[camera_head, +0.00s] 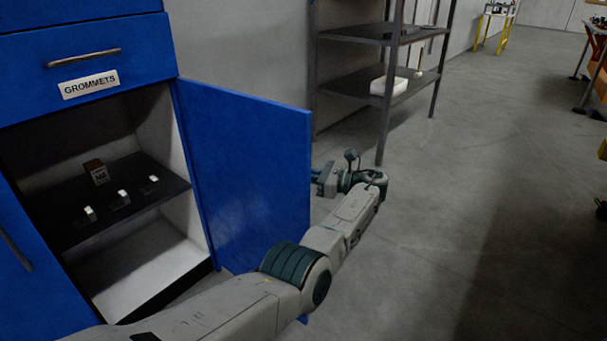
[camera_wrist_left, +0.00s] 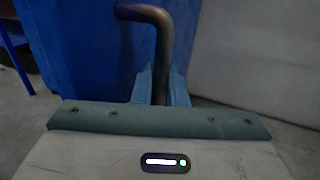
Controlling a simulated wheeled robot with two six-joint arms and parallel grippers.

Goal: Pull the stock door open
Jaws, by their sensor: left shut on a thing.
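The blue stock door (camera_head: 245,150) stands swung wide open on the right side of the blue cabinet, and the inside shows. My left arm passes in front of the door's lower part and bends around its free edge. My left gripper (camera_head: 326,180) is at the door's outer side, partly hidden by that edge. In the left wrist view, my left gripper (camera_wrist_left: 161,88) is shut on the dark metal door handle (camera_wrist_left: 161,45), with the blue door face (camera_wrist_left: 85,50) behind it. My right gripper is in neither view.
Inside the cabinet, a dark shelf (camera_head: 85,222) holds a small brown box (camera_head: 96,172) and several small pale items. A drawer labelled GROMMETS (camera_head: 90,85) is above. A metal rack (camera_head: 384,100) stands behind the door.

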